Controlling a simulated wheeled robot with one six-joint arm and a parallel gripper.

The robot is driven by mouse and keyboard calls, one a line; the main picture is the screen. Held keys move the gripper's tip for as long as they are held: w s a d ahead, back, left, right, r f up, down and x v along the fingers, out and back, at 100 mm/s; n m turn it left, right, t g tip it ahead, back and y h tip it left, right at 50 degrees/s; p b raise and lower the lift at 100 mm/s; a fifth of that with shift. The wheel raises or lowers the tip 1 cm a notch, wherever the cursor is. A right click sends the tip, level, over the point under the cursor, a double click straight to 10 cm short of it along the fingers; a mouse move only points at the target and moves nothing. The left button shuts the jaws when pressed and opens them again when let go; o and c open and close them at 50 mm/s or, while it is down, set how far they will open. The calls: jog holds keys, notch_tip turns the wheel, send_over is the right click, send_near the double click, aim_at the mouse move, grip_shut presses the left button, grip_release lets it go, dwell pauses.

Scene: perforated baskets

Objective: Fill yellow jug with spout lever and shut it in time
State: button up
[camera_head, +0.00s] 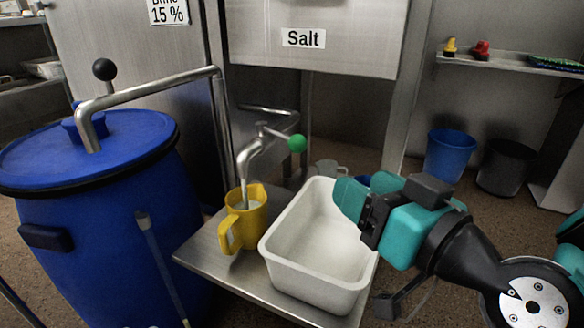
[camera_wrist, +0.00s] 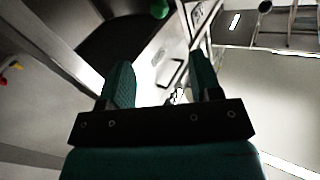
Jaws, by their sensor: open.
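The yellow jug (camera_head: 243,222) stands upright on the metal shelf under the spout (camera_head: 249,158). A pale stream or content shows at the jug's mouth; I cannot tell the fill level. The spout lever with its green knob (camera_head: 297,143) sticks out to the right of the spout. The green knob also shows at the top of the wrist view (camera_wrist: 160,8). My gripper (camera_head: 350,197) is over the white tub, to the right of and below the lever, apart from it. In the wrist view its two fingers (camera_wrist: 160,80) are spread with nothing between them.
A white tub (camera_head: 277,257) stands on the metal shelf (camera_head: 208,250) right of the jug. A grey jug (camera_head: 328,168) is behind the tub. A blue barrel (camera_head: 95,230) with a pipe stands left. The Salt container (camera_head: 340,38) hangs above. Blue and black bins (camera_head: 450,155) stand back right.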

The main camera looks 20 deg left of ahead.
jog(key=p, duration=0.7)
send_near(303, 147)
jog(key=x, duration=1.2)
jog(key=shift+w+a, duration=0.2)
jog(key=shift+a, duration=0.05)
jog(key=shift+w+a, duration=0.2)
jog(key=shift+a, duration=0.05)
jog(key=shift+c, duration=0.4)
grip_shut()
